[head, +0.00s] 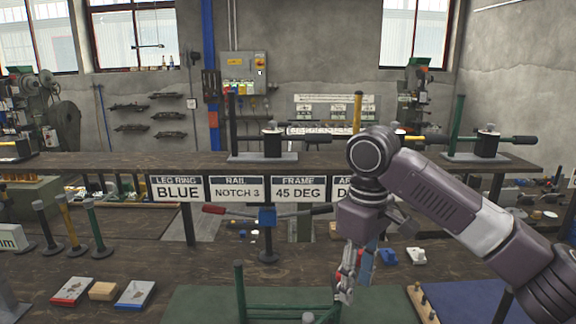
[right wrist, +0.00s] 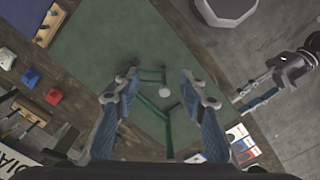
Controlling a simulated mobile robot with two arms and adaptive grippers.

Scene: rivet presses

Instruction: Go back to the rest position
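My right gripper (head: 348,290) points down over the green mat (head: 195,304) in the head view. Its arm comes in from the right. In the right wrist view my right gripper (right wrist: 160,90) has its two fingers wide apart, with nothing between them. Green bars (head: 280,308) stand and lie on the mat below; they also show in the right wrist view (right wrist: 152,112), near a pale round piece (right wrist: 165,93). My left gripper (right wrist: 246,98) shows at the right of the right wrist view, its fingers apart and empty, beside the mat. It is outside the head view.
A raised shelf (head: 130,160) with presses and hanging signs (head: 237,189) crosses behind. A blue mat (head: 465,300) and a wooden rack (head: 422,304) are at right. A press handle (head: 267,215) stands behind the mat.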

